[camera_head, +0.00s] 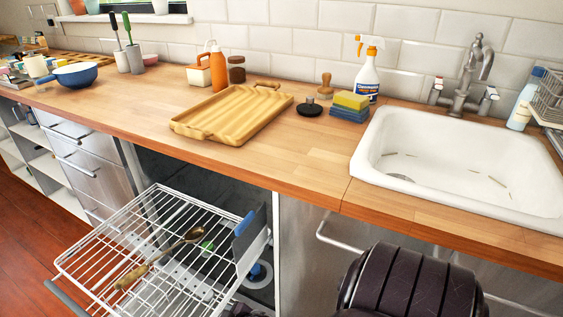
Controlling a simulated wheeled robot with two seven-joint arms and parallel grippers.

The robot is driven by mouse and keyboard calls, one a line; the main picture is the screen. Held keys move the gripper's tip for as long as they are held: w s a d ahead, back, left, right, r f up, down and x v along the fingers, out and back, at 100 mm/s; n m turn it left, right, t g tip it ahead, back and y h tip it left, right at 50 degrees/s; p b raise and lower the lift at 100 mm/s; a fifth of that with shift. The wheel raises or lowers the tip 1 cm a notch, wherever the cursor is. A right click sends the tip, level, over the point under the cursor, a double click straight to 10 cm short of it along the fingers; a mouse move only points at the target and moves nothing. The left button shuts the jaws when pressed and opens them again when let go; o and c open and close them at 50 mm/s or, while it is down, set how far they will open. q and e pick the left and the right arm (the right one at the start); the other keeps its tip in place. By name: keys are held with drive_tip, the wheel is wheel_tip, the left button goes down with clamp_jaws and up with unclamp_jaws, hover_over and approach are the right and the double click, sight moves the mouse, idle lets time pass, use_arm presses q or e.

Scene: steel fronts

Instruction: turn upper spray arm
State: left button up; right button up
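The dishwasher stands open under the counter. Its white wire upper rack (110,262) is pulled out and carries a long spoon (160,258) with a wooden-looking handle. Through the wires I see pale grey parts, a small green piece and a round blue piece (258,272); I cannot tell which of these is the upper spray arm. Neither gripper shows. A dark, ribbed part of my own body fills the bottom right, in front of the cabinet.
The wooden counter (310,165) holds a wooden tray (232,113), sponges (350,106) and a spray bottle (367,78). A white sink (450,150) is at right. A bar handle (340,240) sticks out from the steel front. Drawers stand left of the dishwasher.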

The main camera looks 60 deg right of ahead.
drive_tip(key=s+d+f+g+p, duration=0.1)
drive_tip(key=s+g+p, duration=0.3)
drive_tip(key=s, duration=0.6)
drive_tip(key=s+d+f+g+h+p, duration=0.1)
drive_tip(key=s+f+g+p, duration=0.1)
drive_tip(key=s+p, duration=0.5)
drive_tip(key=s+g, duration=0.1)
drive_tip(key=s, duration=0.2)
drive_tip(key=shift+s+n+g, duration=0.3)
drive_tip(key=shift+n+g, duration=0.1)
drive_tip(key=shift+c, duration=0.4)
